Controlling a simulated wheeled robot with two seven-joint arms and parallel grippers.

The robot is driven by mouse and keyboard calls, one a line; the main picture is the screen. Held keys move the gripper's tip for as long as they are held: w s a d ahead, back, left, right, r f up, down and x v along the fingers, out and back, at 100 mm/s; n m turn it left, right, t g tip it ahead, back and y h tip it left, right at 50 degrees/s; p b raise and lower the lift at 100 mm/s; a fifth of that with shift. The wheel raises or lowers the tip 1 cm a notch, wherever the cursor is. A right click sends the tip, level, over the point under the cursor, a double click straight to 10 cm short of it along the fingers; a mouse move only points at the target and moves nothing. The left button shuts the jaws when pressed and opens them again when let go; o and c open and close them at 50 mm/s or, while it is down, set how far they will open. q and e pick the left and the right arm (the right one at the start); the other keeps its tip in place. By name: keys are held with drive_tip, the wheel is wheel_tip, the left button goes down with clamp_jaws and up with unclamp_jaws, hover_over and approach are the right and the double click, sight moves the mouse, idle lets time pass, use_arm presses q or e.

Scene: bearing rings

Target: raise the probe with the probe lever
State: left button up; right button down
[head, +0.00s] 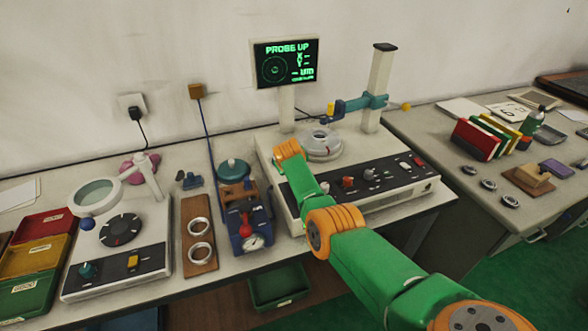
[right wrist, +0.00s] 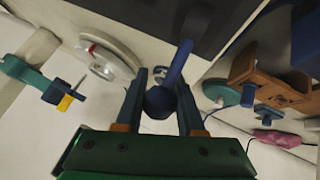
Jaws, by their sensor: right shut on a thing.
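The probe lever, a dark blue rod with a ball knob (right wrist: 160,102), sits between the fingers of my right gripper (right wrist: 161,80), which is shut on the knob in the right wrist view. In the head view my right arm hides the lever and the fingers. The teal probe arm (head: 362,103) is on the pale column (head: 380,80), its yellow tip (head: 331,108) above the round table (head: 322,146) of the gauge. The tip is apart from the table and the ring on it. The gauge screen (head: 287,62) reads "PROBE UP". My left gripper is out of view.
Left of the gauge are a blue press with a dial (head: 250,230), a wooden board with two rings (head: 199,235) and a magnifier station (head: 118,235). Coloured bins (head: 38,255) stand at far left. The right table (head: 440,130) holds coloured racks and several small rings.

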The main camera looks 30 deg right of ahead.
drive_tip(key=shift+f, duration=0.15)
idle(0.3)
drive_tip(key=c, duration=0.8)
unclamp_jaws()
drive_tip(key=shift+c, duration=0.2)
drive_tip(key=o, duration=0.3)
drive_tip(key=shift+w, duration=0.1)
